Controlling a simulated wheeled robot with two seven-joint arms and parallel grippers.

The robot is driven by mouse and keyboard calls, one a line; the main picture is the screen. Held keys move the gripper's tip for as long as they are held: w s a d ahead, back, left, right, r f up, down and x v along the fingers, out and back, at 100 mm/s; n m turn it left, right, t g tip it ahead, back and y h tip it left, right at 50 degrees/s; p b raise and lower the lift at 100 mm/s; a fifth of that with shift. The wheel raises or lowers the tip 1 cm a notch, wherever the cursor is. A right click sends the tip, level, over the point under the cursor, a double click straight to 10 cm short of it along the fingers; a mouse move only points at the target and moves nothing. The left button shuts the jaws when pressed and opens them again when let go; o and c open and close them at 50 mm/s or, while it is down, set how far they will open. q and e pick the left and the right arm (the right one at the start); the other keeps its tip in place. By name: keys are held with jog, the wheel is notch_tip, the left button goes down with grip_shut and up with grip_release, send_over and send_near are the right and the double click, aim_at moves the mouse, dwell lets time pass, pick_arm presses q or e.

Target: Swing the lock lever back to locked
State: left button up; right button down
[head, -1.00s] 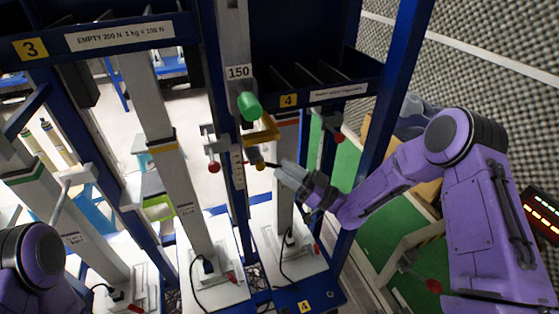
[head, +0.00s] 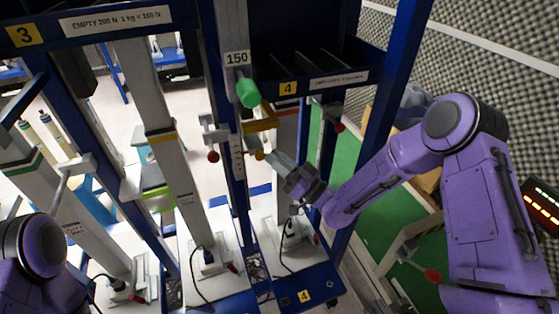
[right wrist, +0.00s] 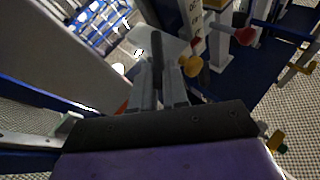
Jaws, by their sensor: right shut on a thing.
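My right gripper (head: 272,158) reaches in from the right to the column of station 4. In the right wrist view its two grey fingers (right wrist: 161,90) are closed on a dark bar, which seems to be the lock lever (right wrist: 157,50). A yellow knob (head: 260,155) is just left of the fingertips in the head view; it also shows right of the fingers in the wrist view (right wrist: 192,66). In the head view the fingers hide most of the lever, so its angle cannot be told. My left gripper is out of view.
An orange-yellow bracket (head: 262,125) and a green cylinder (head: 248,92) sit just above the gripper. Red knobs stick out at left (head: 213,157) and right (head: 340,127). Blue posts (head: 392,90) frame the station. White base plates (head: 290,250) with cables lie below.

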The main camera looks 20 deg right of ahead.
jog(key=shift+s+a+m+t+h, duration=0.2)
jog(key=shift+m+t+h, duration=0.2)
jog(key=shift+t+h, duration=0.3)
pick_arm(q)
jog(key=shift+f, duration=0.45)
pick_arm(e)
jog(key=c, duration=1.1)
grip_release()
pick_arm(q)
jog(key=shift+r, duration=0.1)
